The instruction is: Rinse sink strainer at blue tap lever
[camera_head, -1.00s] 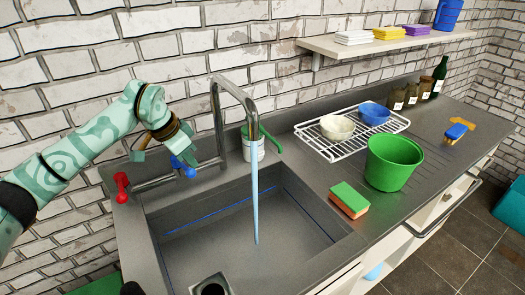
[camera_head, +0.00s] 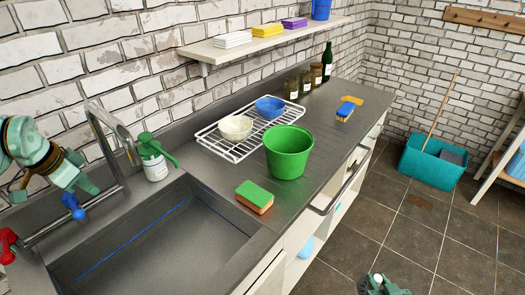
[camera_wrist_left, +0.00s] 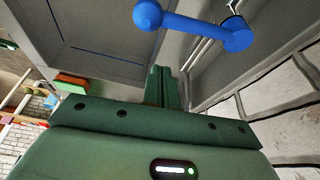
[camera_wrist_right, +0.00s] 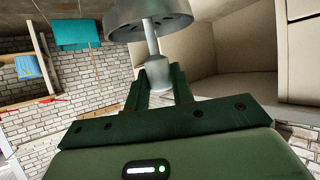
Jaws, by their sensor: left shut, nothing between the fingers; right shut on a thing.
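The blue tap lever (camera_head: 72,207) sits on the wall-side tap pipe; in the left wrist view the lever (camera_wrist_left: 195,27) is close beyond my fingers. My left gripper (camera_head: 88,188) is shut and empty just above the lever, apart from it as far as I can tell. The grey metal sink strainer (camera_wrist_right: 150,18) shows in the right wrist view. My right gripper (camera_wrist_right: 160,90) is shut on its pale knob. In the head view that gripper (camera_head: 382,285) is at the bottom edge, over the floor in front of the counter. No water falls from the spout (camera_head: 137,157).
The sink (camera_head: 165,250) is at lower left, with its drain out of view. A red lever (camera_head: 8,242), soap bottle (camera_head: 153,162), sponge (camera_head: 254,197), green bucket (camera_head: 288,153) and dish rack (camera_head: 225,147) stand around it. A teal bin (camera_head: 430,165) is on the floor.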

